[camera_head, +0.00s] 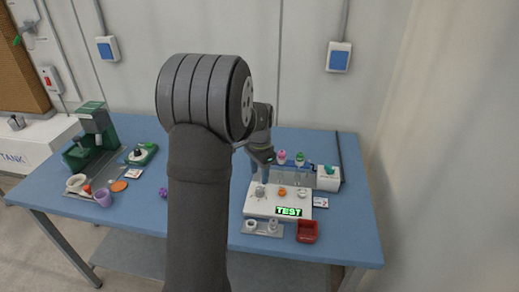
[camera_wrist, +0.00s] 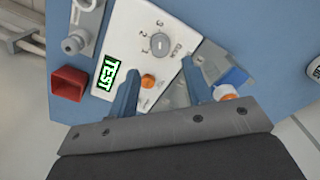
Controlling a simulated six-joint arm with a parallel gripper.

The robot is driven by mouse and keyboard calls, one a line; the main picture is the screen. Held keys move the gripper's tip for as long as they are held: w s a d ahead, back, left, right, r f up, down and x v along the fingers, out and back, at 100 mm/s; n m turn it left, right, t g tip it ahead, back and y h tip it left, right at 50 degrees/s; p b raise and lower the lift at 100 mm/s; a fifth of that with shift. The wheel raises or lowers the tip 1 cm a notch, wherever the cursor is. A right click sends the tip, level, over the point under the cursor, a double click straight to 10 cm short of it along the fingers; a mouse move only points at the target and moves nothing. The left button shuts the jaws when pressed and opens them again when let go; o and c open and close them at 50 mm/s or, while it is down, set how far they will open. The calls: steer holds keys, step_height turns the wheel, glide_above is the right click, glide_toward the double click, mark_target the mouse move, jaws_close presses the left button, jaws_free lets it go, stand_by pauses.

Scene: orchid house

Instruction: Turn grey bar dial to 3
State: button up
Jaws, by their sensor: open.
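The grey bar dial (camera_wrist: 160,42) is a round grey knob with a light bar on the white panel (camera_wrist: 128,38); small marks surround it, too small to read surely. In the head view the dial (camera_head: 260,190) is at the panel's left, partly close under my gripper. My gripper (camera_wrist: 160,69) is open and empty. Its two blue-grey fingers point toward the dial, with the dial just beyond the tips and apparently untouched. An orange knob (camera_wrist: 148,81) sits between the fingers in the wrist picture. The lit display (camera_wrist: 108,75) reads TEST in green.
A red open box (camera_head: 307,231) and a grey plate with white fittings (camera_head: 262,229) stand in front of the panel. Tubes with pink and green tops (camera_head: 300,159) and a white box (camera_head: 328,178) stand behind it. A green machine (camera_head: 95,128) is far left.

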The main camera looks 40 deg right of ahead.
step_height(320, 180, up, 11)
steer(key=shift+f, duration=0.1)
stand_by(0.4)
steer(key=m, duration=0.1)
glide_toward(260, 188)
step_height(260, 188, down, 9)
steer(key=shift+a+r, duration=0.1)
steer(key=shift+r, duration=0.05)
stand_by(0.4)
